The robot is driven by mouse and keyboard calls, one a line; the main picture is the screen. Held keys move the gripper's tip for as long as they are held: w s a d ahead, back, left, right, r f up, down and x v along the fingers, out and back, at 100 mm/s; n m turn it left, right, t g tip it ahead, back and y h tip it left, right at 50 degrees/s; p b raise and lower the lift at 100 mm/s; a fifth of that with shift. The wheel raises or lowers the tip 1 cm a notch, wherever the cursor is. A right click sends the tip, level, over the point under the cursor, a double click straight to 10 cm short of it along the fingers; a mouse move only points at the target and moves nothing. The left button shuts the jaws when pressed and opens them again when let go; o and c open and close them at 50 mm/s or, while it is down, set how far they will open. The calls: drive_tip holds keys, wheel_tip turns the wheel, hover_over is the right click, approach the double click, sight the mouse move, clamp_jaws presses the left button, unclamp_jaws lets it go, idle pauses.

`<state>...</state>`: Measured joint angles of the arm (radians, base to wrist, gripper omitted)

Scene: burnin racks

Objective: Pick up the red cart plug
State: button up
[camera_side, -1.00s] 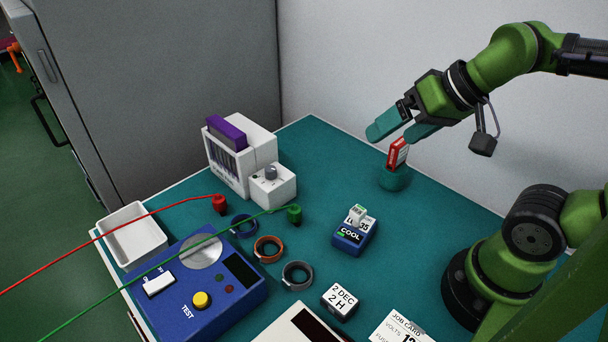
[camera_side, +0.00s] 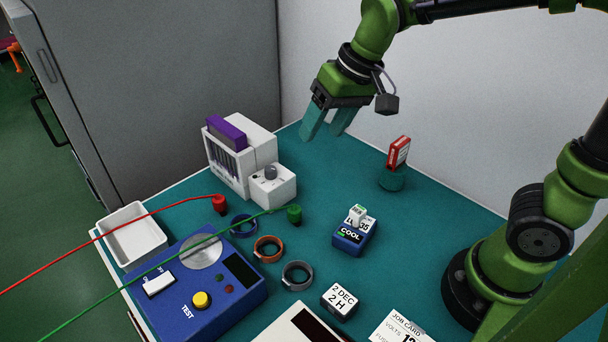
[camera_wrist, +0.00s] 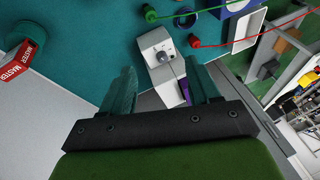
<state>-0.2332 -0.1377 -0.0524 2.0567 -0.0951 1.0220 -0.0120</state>
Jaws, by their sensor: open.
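The red plug (camera_side: 219,203) sits at the end of a red lead (camera_side: 120,228), on the teal table between the white instrument and the blue tester. It also shows in the wrist view (camera_wrist: 194,41), beyond my fingertips and right of centre. My gripper (camera_side: 322,136) is open and empty, raised above the back of the table, to the right of the red plug and well apart from it. Its two teal fingers also show in the wrist view (camera_wrist: 160,70). A green plug (camera_side: 295,214) on a green lead stands to the right of the red one.
A white instrument with a knob (camera_side: 273,187) and a purple-topped rack (camera_side: 227,132) stand behind the red plug. Blue, orange and grey rings (camera_side: 297,275), a blue tester (camera_side: 190,322) and a white tray (camera_side: 133,237) lie nearby. A red tag (camera_side: 398,152) stands in a teal cup.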

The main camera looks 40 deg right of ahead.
drive_tip(key=w+a+f+n+g, duration=0.1)
drive_tip(key=w+a+f+g, duration=0.15)
drive_tip(key=w+a, duration=0.5)
drive_tip(key=n+h, duration=0.1)
drive_tip(key=h, duration=0.1)
hover_over(218, 195)
wheel_tip(218, 195, down, 3)
drive_tip(key=f, duration=1.1)
drive_tip(key=shift+w+d, duration=0.15)
drive_tip(key=shift+d, duration=0.15)
drive_tip(key=shift+a+f, duration=0.15)
drive_tip(key=shift+f, duration=1.25)
drive_tip(key=shift+a+f, duration=0.15)
drive_tip(key=shift+f, duration=1.2)
drive_tip(key=c, duration=1.1)
